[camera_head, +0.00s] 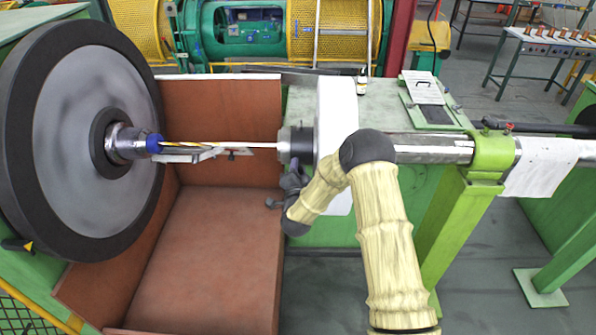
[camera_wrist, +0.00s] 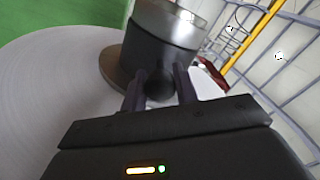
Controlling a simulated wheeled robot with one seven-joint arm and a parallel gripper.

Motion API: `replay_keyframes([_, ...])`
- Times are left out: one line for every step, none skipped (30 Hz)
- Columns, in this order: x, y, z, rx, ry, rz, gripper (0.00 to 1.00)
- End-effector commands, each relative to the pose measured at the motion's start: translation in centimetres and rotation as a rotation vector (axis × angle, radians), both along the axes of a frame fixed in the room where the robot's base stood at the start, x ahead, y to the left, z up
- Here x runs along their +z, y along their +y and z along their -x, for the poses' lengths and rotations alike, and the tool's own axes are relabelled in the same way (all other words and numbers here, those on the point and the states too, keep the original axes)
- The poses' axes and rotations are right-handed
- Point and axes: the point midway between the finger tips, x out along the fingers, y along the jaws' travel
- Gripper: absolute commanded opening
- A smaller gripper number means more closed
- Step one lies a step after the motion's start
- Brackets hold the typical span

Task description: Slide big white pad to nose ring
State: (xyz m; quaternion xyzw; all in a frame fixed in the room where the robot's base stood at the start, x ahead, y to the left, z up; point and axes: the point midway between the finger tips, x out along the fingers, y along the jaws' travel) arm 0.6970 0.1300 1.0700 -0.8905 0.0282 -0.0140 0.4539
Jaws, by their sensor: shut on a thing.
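The big white pad (camera_head: 338,105) stands upright as a thin disc around the shaft line at the middle of the head view, partly hidden by my arm. It fills the left of the wrist view (camera_wrist: 55,95). A dark hub with a silver end (camera_head: 296,145) sticks out from its left face; the hub also shows in the wrist view (camera_wrist: 150,45). My gripper (camera_wrist: 160,88) is shut on a dark round knob (camera_wrist: 159,84) at the hub, close to the pad's face. In the head view my gripper (camera_head: 287,190) is below the hub. I cannot tell which part is the nose ring.
A large black-rimmed wheel (camera_head: 85,135) with a silver hub and blue ring (camera_head: 154,143) stands at left. A thin rod (camera_head: 240,145) spans from it toward the pad. A brown trough (camera_head: 215,250) lies below. A green stand (camera_head: 455,215) carries the shaft (camera_head: 432,149) at right.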

Motion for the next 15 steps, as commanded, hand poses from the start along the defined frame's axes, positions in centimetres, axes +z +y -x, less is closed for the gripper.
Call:
replay_keyframes([0.02,0.55,0.1,0.01,0.002,-0.005,0.0])
replay_keyframes([0.02,0.57,0.09,0.01,0.001,-0.005,0.0])
replay_keyframes([0.04,0.59,0.1,0.01,0.001,-0.005,0.0])
replay_keyframes([0.03,0.61,0.1,0.011,0.002,-0.005,0.0])
replay_keyframes([0.03,0.63,0.1,0.011,0.002,-0.005,0.0])
replay_keyframes([0.04,0.65,0.11,0.012,0.001,-0.005,0.37])
replay_keyframes([0.05,0.64,0.1,0.012,0.001,-0.005,0.43])
replay_keyframes([0.04,0.59,0.09,0.01,0.001,-0.005,0.49])
replay_keyframes([0.05,0.52,0.08,0.009,0.0,-0.004,0.51])
replay_keyframes([0.04,0.46,0.07,0.008,0.001,-0.004,0.51])
replay_keyframes([0.04,0.41,0.06,0.007,0.0,-0.004,0.51])
replay_keyframes([0.04,0.34,0.05,0.006,0.0,-0.003,0.51])
replay_keyframes([0.04,0.3,0.04,0.005,0.0,-0.003,0.51])
replay_keyframes([0.04,0.27,0.03,0.005,0.0,-0.003,0.51])
replay_keyframes([0.05,0.25,0.02,0.004,-0.001,-0.003,0.51])
